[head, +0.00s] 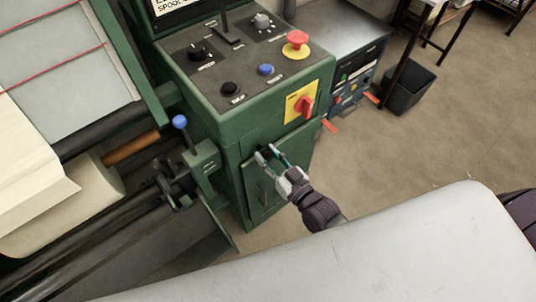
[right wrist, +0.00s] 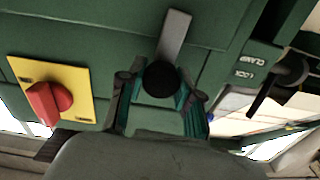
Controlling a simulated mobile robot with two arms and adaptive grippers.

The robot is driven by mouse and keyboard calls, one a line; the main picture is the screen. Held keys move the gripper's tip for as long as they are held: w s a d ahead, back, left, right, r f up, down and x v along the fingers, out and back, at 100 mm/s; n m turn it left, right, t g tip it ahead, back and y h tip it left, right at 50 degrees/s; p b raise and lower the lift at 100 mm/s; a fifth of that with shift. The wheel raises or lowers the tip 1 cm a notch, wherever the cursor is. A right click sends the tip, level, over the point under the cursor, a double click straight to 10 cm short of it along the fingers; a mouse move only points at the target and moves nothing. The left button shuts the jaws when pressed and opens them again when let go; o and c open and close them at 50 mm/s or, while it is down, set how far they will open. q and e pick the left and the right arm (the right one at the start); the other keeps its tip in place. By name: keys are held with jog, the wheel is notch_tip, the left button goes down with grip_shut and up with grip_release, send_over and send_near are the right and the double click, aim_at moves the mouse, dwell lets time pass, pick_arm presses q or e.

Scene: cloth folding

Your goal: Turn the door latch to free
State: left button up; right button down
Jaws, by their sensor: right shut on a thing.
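The door latch shows in the right wrist view as a round black knob (right wrist: 160,78) with a flat grey bar (right wrist: 174,36) running from it toward the top of the picture. It sits on a green cabinet door (head: 262,196), which looks closed in the head view. My right gripper (head: 271,152) is at the door's upper part, with its teal fingers on either side of the knob. In the right wrist view the gripper (right wrist: 160,100) is shut on the knob. In the head view the fingers mostly hide the latch. My left gripper is not in view.
Above the door are a red rotary switch on a yellow plate (head: 301,102) and a sloped panel with a red emergency button (head: 298,38) and knobs. A blue-tipped lever (head: 180,122) and rollers stand left. A black bin (head: 408,90) stands on open floor at right.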

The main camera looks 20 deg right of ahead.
jog(key=m, duration=0.4)
jog(key=shift+p, duration=0.3)
jog(key=m, duration=0.3)
jog(key=shift+d+m, duration=0.1)
jog(key=shift+m, duration=0.3)
jog(key=m+b, duration=0.1)
jog(key=m, duration=0.3)
jog(key=shift+f, duration=0.15)
jog(key=shift+m+b, duration=0.55)
jog(key=shift+m, duration=1.85)
jog(key=c, duration=0.8)
grip_release()
